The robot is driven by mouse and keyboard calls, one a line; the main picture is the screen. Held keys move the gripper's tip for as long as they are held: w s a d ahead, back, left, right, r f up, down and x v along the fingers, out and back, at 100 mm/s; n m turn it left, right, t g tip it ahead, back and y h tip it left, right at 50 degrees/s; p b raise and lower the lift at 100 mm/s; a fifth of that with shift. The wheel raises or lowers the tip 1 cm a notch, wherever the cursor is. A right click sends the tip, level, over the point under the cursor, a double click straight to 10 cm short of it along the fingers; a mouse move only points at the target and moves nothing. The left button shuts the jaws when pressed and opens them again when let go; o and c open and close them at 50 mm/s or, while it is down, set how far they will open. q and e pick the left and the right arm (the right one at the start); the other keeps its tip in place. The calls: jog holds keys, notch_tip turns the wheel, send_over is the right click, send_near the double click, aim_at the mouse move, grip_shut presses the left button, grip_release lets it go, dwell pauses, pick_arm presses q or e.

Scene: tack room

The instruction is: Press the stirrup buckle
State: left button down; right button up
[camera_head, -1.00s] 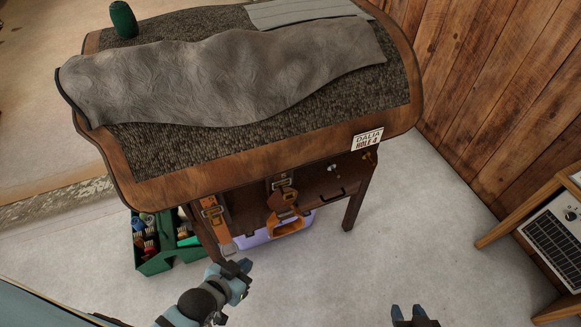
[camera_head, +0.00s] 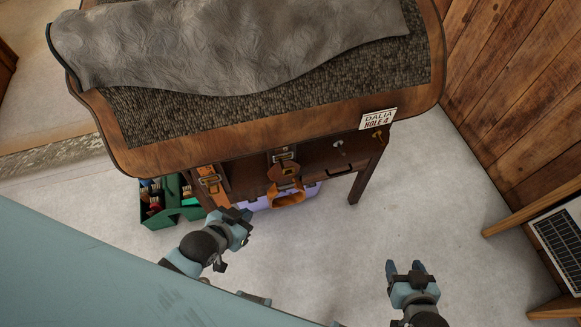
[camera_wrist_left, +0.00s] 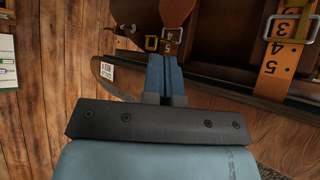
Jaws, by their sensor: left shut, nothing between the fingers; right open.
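Under the front edge of the saddle stand hang two straps with metal buckles. One buckle (camera_head: 284,155) is on the middle strap, above an orange-brown stirrup (camera_head: 288,198). Another silver buckle (camera_head: 209,181) is on the orange strap at the left; it also shows in the left wrist view (camera_wrist_left: 288,27), beside numbered marks. I cannot tell which one is the stirrup buckle. My left gripper (camera_head: 239,214) is shut and empty, below and between the straps, touching neither that I can see. In the left wrist view its fingers (camera_wrist_left: 165,76) point towards a small brass buckle (camera_wrist_left: 151,43). My right gripper (camera_head: 405,268) is open over bare floor.
The wooden stand (camera_head: 240,132) bears a grey pad and overhangs the straps. A green tote (camera_head: 176,213) with brushes and a lilac box (camera_head: 308,194) sit on the floor below. A wooden frame with a panel stands at the right.

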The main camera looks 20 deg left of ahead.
aim_at(289, 168)
pick_arm(q)
notch_tip(289, 168, up, 10)
jog(key=s+a+g+y, duration=0.2)
jog(key=a+g, duration=0.1)
jog(key=g, duration=0.3)
jog(key=w+d+m+t+y, duration=0.1)
jog(key=w+d+m+y, duration=0.3)
jog(key=w+d+m, duration=0.4)
jog(key=w+d, duration=0.4)
jog(key=d, duration=0.2)
jog(key=shift+w+r+t+y, duration=0.2)
jog(key=shift+t+y, duration=0.1)
jog(key=shift+t, duration=0.1)
jog(key=shift+a+f, duration=0.1)
jog(key=p+x, duration=0.1)
jog(key=x, duration=1.3)
